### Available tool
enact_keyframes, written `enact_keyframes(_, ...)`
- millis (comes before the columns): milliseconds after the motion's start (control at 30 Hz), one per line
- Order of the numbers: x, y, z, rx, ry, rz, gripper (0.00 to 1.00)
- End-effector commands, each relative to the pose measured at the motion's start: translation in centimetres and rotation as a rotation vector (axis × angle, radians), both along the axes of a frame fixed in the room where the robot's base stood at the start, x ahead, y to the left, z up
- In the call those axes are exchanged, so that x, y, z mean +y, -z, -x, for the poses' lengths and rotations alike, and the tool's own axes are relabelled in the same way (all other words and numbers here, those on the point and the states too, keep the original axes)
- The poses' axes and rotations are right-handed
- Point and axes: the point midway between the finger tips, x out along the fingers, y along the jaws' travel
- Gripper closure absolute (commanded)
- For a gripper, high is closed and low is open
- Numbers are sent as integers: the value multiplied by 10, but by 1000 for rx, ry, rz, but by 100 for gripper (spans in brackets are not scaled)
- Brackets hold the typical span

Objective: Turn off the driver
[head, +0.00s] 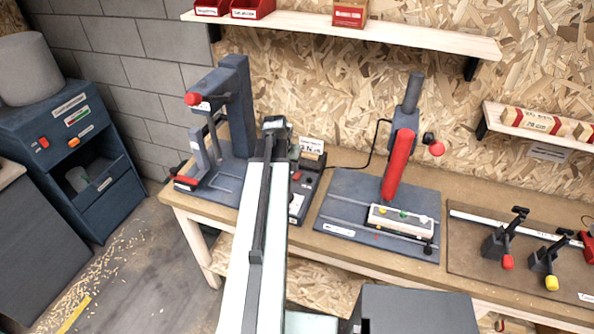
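A red cylindrical driver (397,165) hangs tilted from a dark stand on a grey base plate (365,190) in the head view. A black cable runs from near it to a dark control box (309,180) on the bench to its left. The box carries a red switch (296,176) and a small white sign (311,146). My arm reaches up from the bottom and hides the box's left part. My gripper (275,125) is at the arm's far end, by the box's upper left. Its fingers are not clear, and I cannot tell whether it touches anything.
A dark press with a red knob (193,98) stands left of my arm. A white fixture (400,218) with coloured buttons lies below the driver. Toggle clamps (507,240) are at the right. A shelf (400,35) hangs above. Shavings litter the floor at the left.

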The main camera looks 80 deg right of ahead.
Motion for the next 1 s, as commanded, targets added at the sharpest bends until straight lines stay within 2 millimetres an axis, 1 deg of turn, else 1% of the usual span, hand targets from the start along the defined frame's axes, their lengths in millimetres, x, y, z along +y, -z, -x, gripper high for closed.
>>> enact_keyframes(33,-4,-2,14,-1,25,4,56)
enact_keyframes(100,-6,-2,24,-1,41,9,56)
enact_keyframes(133,-6,-2,25,-1,43,9,56)
enact_keyframes(267,-7,1,25,-1,43,10,56)
enact_keyframes(367,-9,9,25,-1,43,9,56)
enact_keyframes(733,-32,67,29,-2,42,9,56)
enact_keyframes(833,-35,73,30,-2,42,9,56)
enact_keyframes(1000,-35,71,30,-2,42,9,56)
